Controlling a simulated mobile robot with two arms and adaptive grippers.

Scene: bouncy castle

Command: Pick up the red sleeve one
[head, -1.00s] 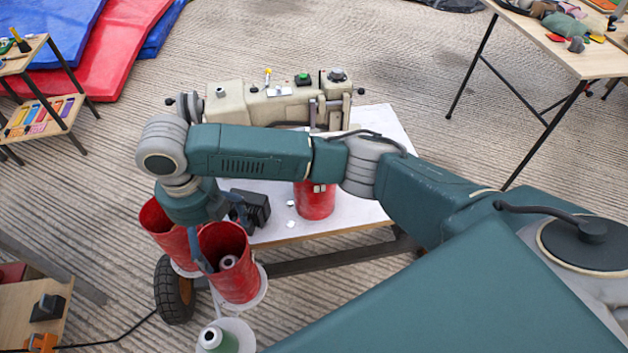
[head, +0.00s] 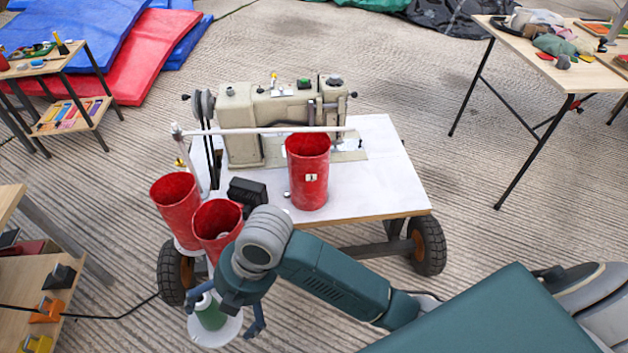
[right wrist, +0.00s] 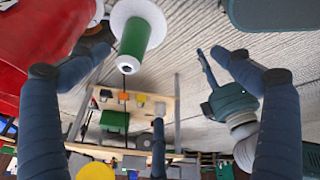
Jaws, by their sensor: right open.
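A red sleeve (head: 308,182) with a small white label marked 1 stands upright on the white cart top. Two more red sleeves stand on the thread stand at the cart's left end, one further left (head: 176,212) and one nearer (head: 217,222). My right gripper (head: 228,317) is open and empty, in front of the nearer sleeve and close to a green spool (head: 209,313). In the right wrist view its fingers are spread, the green spool (right wrist: 134,42) lies beyond them and red sleeve surface (right wrist: 40,40) fills the upper left. My left gripper (right wrist: 207,68) seems to show at right there, partly.
A beige sewing machine (head: 265,110) stands behind the labelled sleeve, with a thin white bar across in front. A black box (head: 247,194) sits left of that sleeve. The cart top's right part (head: 385,175) is clear. A wooden shelf unit (head: 45,280) stands at lower left.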

